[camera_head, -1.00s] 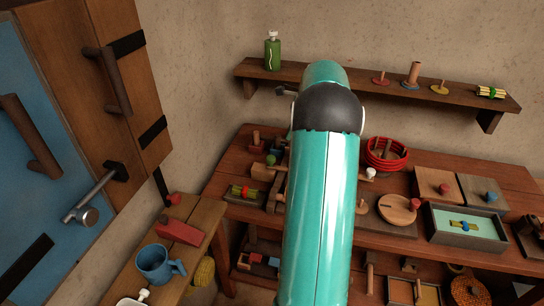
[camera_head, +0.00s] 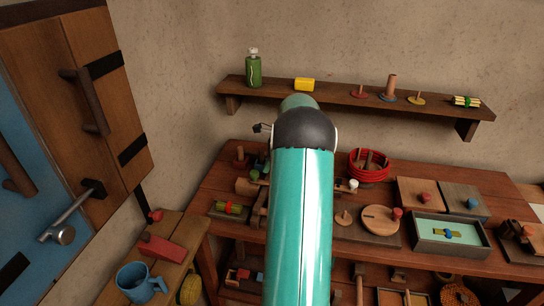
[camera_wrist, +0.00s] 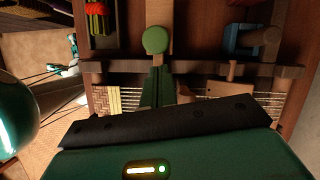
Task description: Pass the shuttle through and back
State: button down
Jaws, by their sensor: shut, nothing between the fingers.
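Contact cannot be told. In the head view the green knob (camera_head: 254,174) shows left of my arm, which hides much of the frame.
A red-tied bundle (camera_head: 230,208) lies left of the frame. A red coil basket (camera_head: 369,165), a round wooden lid (camera_head: 380,219) and a grey tray (camera_head: 450,251) stand to the right. A shelf (camera_head: 340,97) runs behind. A blue mug (camera_head: 139,283) stands at the lower left.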

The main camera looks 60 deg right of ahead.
jog(key=shift+x, duration=0.9)
jog(key=w+a, duration=0.1)
jog(key=w, duration=0.2)
jog(key=w+a, duration=0.1)
jog(key=w, duration=0.2)
jog(key=w+a, duration=0.2)
jog(key=w, duration=0.1)
jog(key=shift+w+r, duration=0.1)
jog(key=shift+w, duration=0.1)
jog(key=shift+a, duration=0.1)
